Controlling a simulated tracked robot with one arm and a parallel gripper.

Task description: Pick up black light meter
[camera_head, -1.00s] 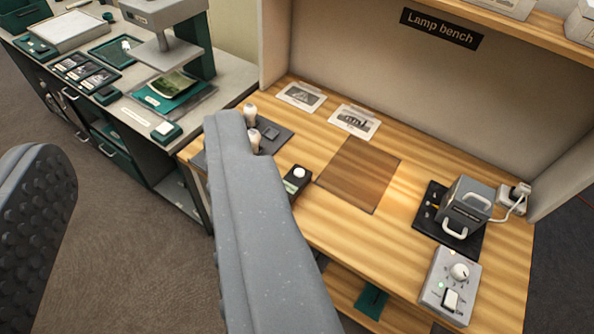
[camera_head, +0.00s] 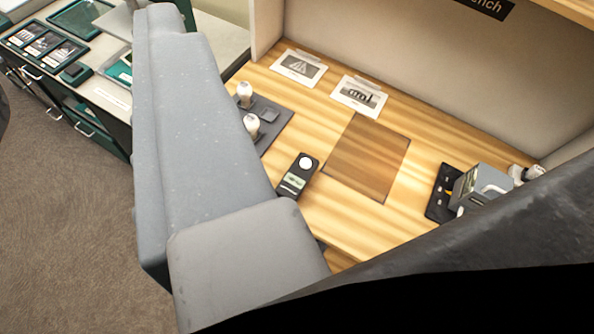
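The black light meter (camera_head: 297,178), with a white round dome and a small pale display, lies on the wooden lamp bench, left of a darker brown square. Its lower end meets the outline of my gripper's grey finger in the picture. My gripper (camera_head: 80,65) appears open and empty. One grey finger crosses the left-centre of the view, in front of the bench's left edge; only a dark sliver of the other shows at the far left edge. The meter lies to the right of both fingers, not between them.
A dark tray (camera_head: 271,112) with two white bulbs is behind and left of the meter. Two printed cards (camera_head: 298,68) lie at the back. A grey box-like device (camera_head: 482,186) stands at right. The brown square (camera_head: 368,157) is bare. A dark shape covers the lower right.

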